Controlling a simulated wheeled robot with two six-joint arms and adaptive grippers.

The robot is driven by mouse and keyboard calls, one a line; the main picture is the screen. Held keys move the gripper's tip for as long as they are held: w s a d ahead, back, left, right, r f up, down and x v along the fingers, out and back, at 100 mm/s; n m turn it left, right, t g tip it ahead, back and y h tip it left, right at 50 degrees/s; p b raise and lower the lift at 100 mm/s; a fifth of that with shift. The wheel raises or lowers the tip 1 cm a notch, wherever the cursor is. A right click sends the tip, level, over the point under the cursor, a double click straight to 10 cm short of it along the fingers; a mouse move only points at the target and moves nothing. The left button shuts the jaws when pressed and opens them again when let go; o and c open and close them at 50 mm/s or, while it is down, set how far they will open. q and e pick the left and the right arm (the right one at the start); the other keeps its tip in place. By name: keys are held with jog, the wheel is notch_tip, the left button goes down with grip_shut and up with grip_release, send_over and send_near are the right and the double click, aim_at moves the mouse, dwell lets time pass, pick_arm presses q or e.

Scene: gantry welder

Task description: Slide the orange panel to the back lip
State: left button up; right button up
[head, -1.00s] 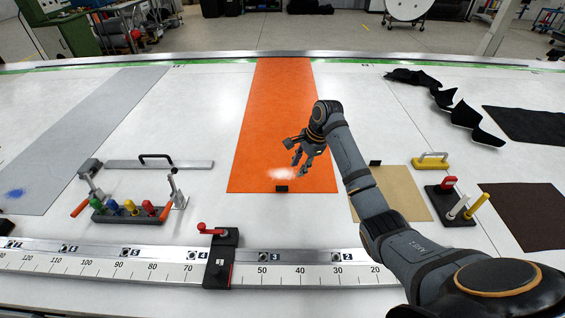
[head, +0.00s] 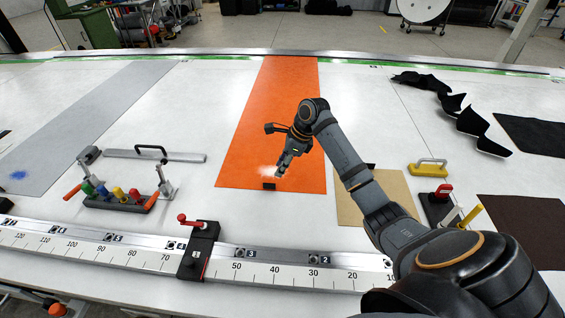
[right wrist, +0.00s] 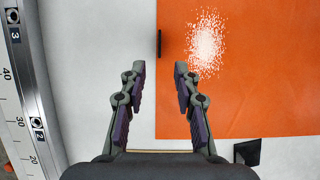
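The orange panel (head: 270,120) lies flat as a long strip running away across the white table. Its far end meets the strip along the metal back lip (head: 230,52); I cannot tell whether they touch. A small black tab (head: 268,186) sits at the panel's near edge, beside a speckled white patch (right wrist: 207,42). My right gripper (head: 281,174) is low over the near end of the panel. In the right wrist view my right gripper (right wrist: 159,70) is open and empty, its fingers straddling the panel's edge, with the tab just beyond the fingertips. My left gripper is out of view.
A ruler rail (head: 130,252) with a red-handled stop (head: 198,250) runs along the front.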

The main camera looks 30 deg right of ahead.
jog(key=p+x, duration=0.1)
jog(key=x, duration=0.8)
jog(key=shift+a+f, duration=0.1)
jog(key=shift+f, duration=0.05)
grip_shut()
grip_release()
